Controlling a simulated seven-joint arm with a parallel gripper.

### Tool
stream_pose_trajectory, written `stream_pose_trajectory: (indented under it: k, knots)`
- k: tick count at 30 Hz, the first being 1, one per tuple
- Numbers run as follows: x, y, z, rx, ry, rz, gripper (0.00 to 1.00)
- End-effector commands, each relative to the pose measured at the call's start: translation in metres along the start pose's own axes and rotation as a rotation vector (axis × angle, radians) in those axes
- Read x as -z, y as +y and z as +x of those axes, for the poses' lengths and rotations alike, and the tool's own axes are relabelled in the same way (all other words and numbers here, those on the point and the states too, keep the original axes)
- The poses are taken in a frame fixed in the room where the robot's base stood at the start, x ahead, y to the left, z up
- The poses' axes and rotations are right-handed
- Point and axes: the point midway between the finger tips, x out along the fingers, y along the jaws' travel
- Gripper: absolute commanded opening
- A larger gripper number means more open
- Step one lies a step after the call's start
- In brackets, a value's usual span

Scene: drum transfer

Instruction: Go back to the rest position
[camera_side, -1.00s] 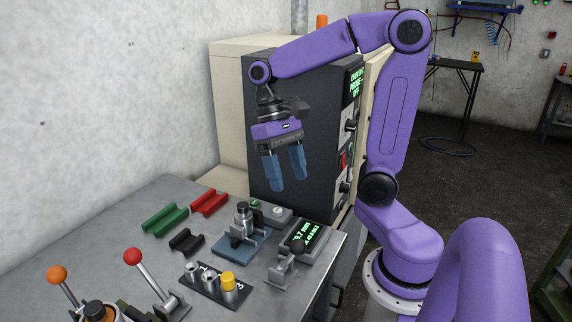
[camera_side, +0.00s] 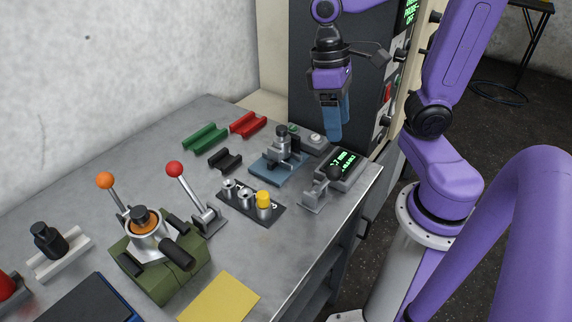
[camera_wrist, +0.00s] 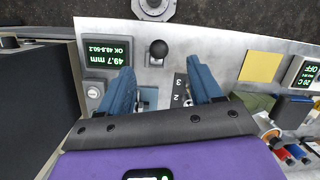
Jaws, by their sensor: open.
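My gripper (camera_side: 336,131) hangs in the air with its blue fingers pointing down, in front of the dark cabinet. In the side view its fingers nearly overlap. In the wrist view the gripper (camera_wrist: 162,78) is open, with a wide gap between the two blue fingers and nothing held. Through and beyond the gap I see the bench, a black ball knob (camera_wrist: 158,48) and the gauge display (camera_wrist: 107,53) reading 49.7 mm.
On the bench (camera_side: 120,150) stand a blue-based fixture (camera_side: 268,168), a numbered rack (camera_side: 232,203) with a yellow-topped piece, green and red cradles, a red-knobbed lever (camera_side: 190,190) and a green-based device (camera_side: 165,275). The dark cabinet (camera_side: 300,60) rises close behind the gripper.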

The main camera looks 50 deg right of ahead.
Motion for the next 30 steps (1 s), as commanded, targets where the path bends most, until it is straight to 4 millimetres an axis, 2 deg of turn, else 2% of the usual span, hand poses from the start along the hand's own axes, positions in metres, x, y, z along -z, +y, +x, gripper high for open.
stream_pose_trajectory:
  k: [9, 15, 20, 30]
  knots:
    - [-0.029, -0.030, 0.040, -0.114, 0.126, -0.527, 0.64]
    - [-0.043, -0.041, 0.055, -0.145, 0.179, -0.752, 0.64]
    - [-0.047, -0.044, 0.059, -0.154, 0.196, -0.819, 0.64]
    - [-0.047, -0.045, 0.059, -0.153, 0.197, -0.821, 0.64]
